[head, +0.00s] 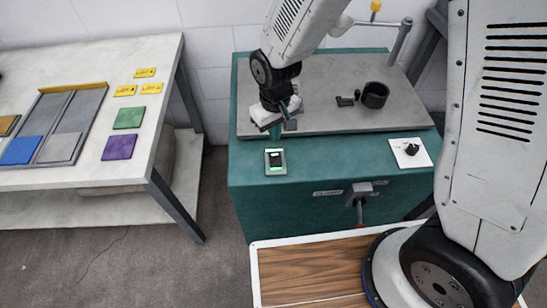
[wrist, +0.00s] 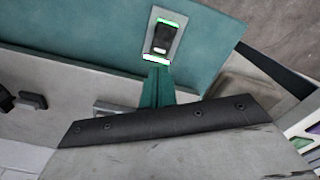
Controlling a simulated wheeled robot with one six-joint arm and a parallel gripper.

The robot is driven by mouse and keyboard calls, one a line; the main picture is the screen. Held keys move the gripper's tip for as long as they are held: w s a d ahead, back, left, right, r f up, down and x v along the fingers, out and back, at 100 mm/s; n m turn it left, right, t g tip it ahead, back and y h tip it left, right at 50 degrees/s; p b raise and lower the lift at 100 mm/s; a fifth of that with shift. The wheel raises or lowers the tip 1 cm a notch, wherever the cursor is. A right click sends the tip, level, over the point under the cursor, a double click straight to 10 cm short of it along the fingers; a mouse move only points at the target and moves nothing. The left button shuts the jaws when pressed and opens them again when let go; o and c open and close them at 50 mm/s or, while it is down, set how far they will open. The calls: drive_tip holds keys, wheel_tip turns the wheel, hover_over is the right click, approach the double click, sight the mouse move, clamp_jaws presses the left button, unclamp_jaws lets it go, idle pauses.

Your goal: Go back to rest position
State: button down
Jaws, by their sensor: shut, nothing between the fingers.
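My gripper (head: 276,132) is above the front of the teal machine (head: 330,185), just behind a small rocker switch (head: 275,161) with green lit strips at its ends. In the wrist view, the teal fingertips of my gripper (wrist: 157,85) are together with nothing between them. They point toward the same switch (wrist: 163,38), and appear apart from it, though the exact gap is hard to judge. My arm reaches down from the top of the head view.
The machine's grey top carries a black ring (head: 375,95) and a small black part (head: 346,100). A rotary knob (head: 411,150) is at right, a lever switch (head: 360,194) on the front. At left, a table (head: 100,180) holds a tray (head: 63,125), coloured squares and yellow tags.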

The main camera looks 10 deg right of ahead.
drive_tip(key=s+d+r+m, duration=0.2)
drive_tip(key=s+d+r, duration=0.7)
drive_tip(key=r, duration=0.4)
drive_tip(key=s+d+r+m+t, duration=0.1)
drive_tip(key=s+d+r+m, duration=0.2)
drive_tip(key=s+d+r, duration=0.7)
wheel_tip(320, 180, up, 3)
drive_tip(key=shift+s+d+m, duration=0.25)
drive_tip(key=shift+d+m, duration=0.05)
drive_tip(key=shift+d, duration=0.55)
